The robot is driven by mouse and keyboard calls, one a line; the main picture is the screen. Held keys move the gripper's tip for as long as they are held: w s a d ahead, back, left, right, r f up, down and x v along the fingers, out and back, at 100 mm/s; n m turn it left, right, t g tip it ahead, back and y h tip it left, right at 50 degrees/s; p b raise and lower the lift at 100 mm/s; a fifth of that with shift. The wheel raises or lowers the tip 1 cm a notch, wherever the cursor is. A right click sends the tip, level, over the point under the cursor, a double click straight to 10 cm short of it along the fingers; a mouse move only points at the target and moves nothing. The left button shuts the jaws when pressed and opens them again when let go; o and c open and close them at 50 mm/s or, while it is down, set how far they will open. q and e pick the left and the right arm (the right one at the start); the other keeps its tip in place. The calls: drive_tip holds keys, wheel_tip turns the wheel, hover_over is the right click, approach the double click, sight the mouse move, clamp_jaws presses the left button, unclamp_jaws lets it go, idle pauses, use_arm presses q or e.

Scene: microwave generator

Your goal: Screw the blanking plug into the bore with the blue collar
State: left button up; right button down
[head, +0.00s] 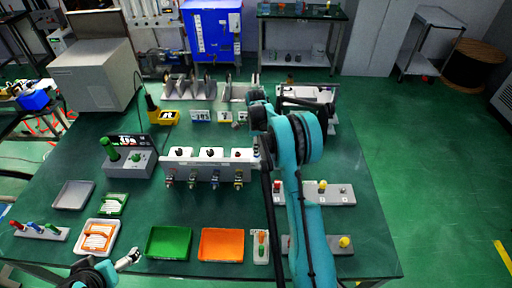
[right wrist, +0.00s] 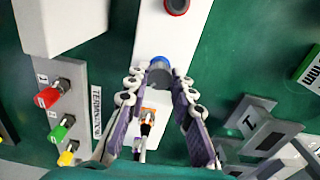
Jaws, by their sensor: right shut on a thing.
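The white block (head: 210,167) stands mid-table with a row of bores on top; it also shows in the right wrist view (right wrist: 172,35). The blue collar (right wrist: 158,61) shows just past my right fingertips. My right gripper (right wrist: 160,82) is shut on a grey cylindrical piece, which I take as the blanking plug (right wrist: 159,76), in line with the collar. How deep it sits in the bore is hidden. In the head view my right gripper (head: 258,149) is at the block's right end, partly hidden by my arm. My left gripper (head: 129,259) is low at left; its jaws are too small to judge.
A red collar (right wrist: 177,5) is further along the block. Small connectors (head: 204,181) stick out at its front. Grey bars with knobs (head: 338,194) lie to the right of my arm. Green (head: 168,243) and orange (head: 221,245) trays lie at the front.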

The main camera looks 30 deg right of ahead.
drive_tip(key=shift+f, duration=0.2)
drive_tip(key=c, duration=1.2)
unclamp_jaws()
wheel_tip(320, 180, up, 12)
